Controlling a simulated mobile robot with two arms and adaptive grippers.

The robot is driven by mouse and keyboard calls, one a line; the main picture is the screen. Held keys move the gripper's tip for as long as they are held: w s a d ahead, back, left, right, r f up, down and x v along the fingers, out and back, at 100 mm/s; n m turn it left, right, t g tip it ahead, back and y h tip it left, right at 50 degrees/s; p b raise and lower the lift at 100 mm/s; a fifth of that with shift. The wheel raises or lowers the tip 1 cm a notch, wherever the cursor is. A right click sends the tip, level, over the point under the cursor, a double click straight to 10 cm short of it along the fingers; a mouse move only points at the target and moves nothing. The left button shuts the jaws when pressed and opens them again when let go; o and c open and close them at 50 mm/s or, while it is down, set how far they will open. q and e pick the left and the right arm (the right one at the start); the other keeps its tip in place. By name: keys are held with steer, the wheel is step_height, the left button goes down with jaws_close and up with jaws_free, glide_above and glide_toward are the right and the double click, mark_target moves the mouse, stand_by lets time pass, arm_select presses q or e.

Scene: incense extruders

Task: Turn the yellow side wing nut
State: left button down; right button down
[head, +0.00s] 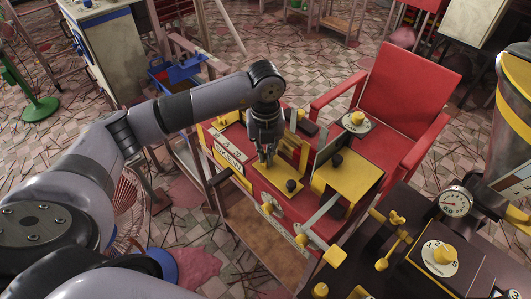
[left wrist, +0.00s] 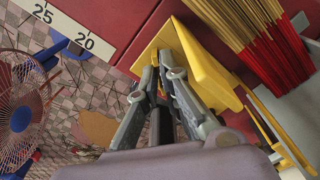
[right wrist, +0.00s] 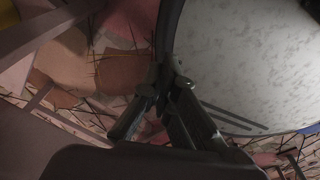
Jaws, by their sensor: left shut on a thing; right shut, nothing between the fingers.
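A yellow wing-shaped nut (head: 397,217) shows on the dark machine at the right in the head view; I cannot tell whether it is the side one. My left gripper (head: 266,158) points down over the red bench, away from that nut. In the left wrist view the left gripper (left wrist: 160,62) is shut at the edge of a yellow angled plate (left wrist: 205,70); its fingertips partly hide the contact. My right gripper (right wrist: 168,78) is shut and empty beside a pale speckled round surface (right wrist: 250,60) with a dark rim. The right gripper is not visible in the head view.
A red chair (head: 408,88) stands behind the bench. A gauge (head: 455,202) and a yellow-knobbed dial (head: 440,256) are on the right machine. Bundled yellow-and-red sticks (left wrist: 262,45) lie close to my left gripper. A red-bladed fan (left wrist: 25,95) stands below.

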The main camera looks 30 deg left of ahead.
arm_select(q)
steer(key=c, duration=1.8)
jaws_free()
